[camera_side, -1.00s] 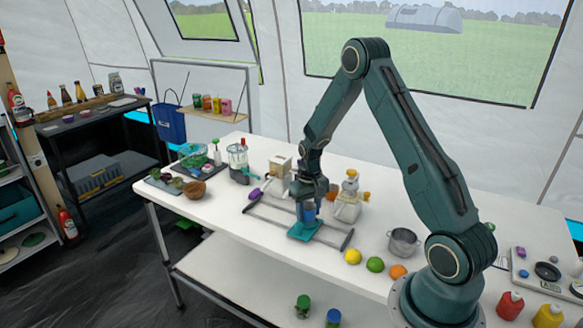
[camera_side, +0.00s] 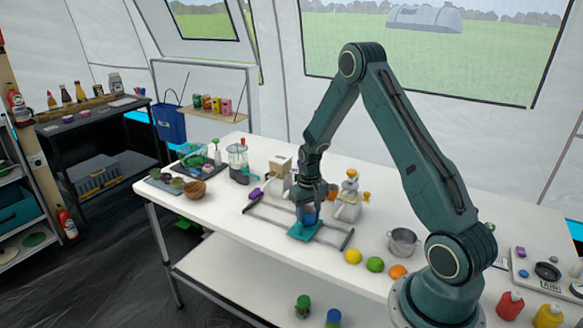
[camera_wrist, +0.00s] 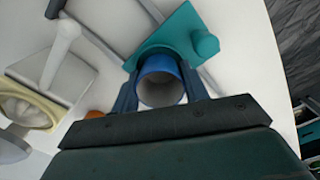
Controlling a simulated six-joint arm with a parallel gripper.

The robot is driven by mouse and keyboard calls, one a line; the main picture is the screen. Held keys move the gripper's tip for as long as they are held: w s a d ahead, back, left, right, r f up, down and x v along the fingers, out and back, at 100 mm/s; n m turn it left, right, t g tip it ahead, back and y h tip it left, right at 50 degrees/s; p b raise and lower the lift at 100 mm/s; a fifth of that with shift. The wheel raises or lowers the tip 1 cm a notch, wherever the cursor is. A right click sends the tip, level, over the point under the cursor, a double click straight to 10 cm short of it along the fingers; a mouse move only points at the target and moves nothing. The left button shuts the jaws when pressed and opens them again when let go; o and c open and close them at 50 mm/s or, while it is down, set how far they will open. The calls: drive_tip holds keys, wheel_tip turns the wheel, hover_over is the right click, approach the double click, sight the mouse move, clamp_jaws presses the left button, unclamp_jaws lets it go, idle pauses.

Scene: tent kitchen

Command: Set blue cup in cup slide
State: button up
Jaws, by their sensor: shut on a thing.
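The blue cup (camera_side: 310,217) is between the fingers of my gripper (camera_side: 309,208), at the teal plate of the cup slide (camera_side: 303,233). In the wrist view the cup (camera_wrist: 160,68) is seen from above, open and empty, with one dark finger of my gripper (camera_wrist: 161,90) against each side. The teal slide plate (camera_wrist: 172,38), with a rounded knob at its corner, lies just beyond the cup. The cup looks upright. Its base is hidden, so I cannot tell whether it touches the plate.
Grey rails (camera_side: 270,230) frame the plate on the white table. A juicer-like device (camera_side: 348,196) stands close on the right, and a beige dispenser (camera_side: 281,174) is behind. A lemon (camera_side: 353,257), a lime (camera_side: 375,264) and a metal pot (camera_side: 403,242) are at front right.

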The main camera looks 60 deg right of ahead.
drive_tip(key=shift+r, duration=0.8)
idle(0.4)
drive_tip(key=shift+f, duration=0.85)
idle(0.9)
drive_tip(key=o, duration=0.5)
drive_tip(key=shift+c, duration=0.2)
drive_tip(key=shift+r, duration=0.2)
wheel_tip(320, 180, up, 11)
drive_tip(key=shift+f, duration=0.15)
idle(1.1)
idle(0.4)
